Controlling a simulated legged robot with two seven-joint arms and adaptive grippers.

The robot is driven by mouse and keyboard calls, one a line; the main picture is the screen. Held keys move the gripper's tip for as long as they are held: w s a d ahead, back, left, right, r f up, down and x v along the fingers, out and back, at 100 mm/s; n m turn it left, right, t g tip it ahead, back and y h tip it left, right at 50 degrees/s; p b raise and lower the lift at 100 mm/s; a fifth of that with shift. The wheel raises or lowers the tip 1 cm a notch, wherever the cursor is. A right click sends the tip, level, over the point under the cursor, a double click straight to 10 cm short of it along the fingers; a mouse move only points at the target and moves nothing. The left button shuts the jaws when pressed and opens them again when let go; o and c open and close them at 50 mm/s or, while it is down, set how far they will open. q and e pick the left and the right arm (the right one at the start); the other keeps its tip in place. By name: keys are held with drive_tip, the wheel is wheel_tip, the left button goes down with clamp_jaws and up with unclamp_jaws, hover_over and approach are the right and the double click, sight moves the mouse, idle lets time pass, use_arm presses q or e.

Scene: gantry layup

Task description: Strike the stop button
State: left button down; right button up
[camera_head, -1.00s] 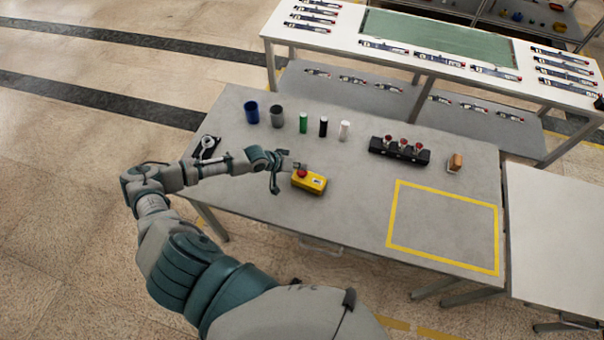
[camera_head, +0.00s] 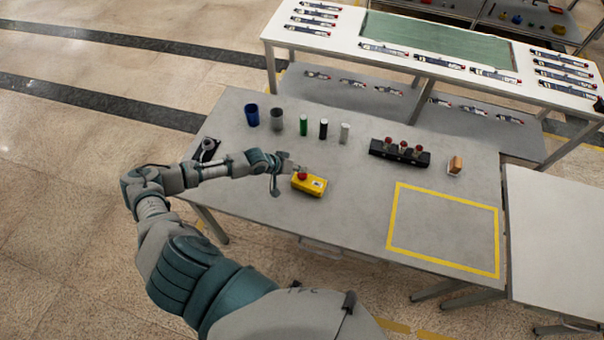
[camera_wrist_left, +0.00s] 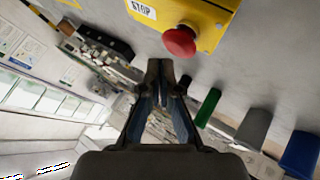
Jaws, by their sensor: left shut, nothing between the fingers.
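The stop button is a yellow box (camera_head: 310,185) with a red mushroom head (camera_head: 302,176), lying on the grey table near its front edge. In the left wrist view the yellow box (camera_wrist_left: 205,18) shows a STOP label, and its red head (camera_wrist_left: 180,41) is just beyond the fingertips and to their right. My left gripper (camera_head: 299,168) is shut and empty, right by the red head in the head view. In the left wrist view its fingertips (camera_wrist_left: 160,68) are together. I cannot tell whether they touch the red head. My right gripper is not in view.
Behind the box stand a blue cup (camera_head: 252,115), a grey cup (camera_head: 277,120) and green (camera_head: 303,125), black (camera_head: 323,128) and white (camera_head: 345,133) cylinders. A black rack (camera_head: 400,152) with red-topped items is farther right. A yellow-outlined area (camera_head: 440,230) is bare.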

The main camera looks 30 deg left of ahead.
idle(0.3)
use_arm(q)
drive_tip(key=shift+f, duration=0.3)
drive_tip(key=shift+s+d+f, duration=0.1)
drive_tip(key=shift+f, duration=0.45)
idle(0.7)
drive_tip(key=shift+r, duration=0.15)
drive_tip(key=shift+r+p, duration=0.85)
drive_tip(key=shift+p, duration=0.05)
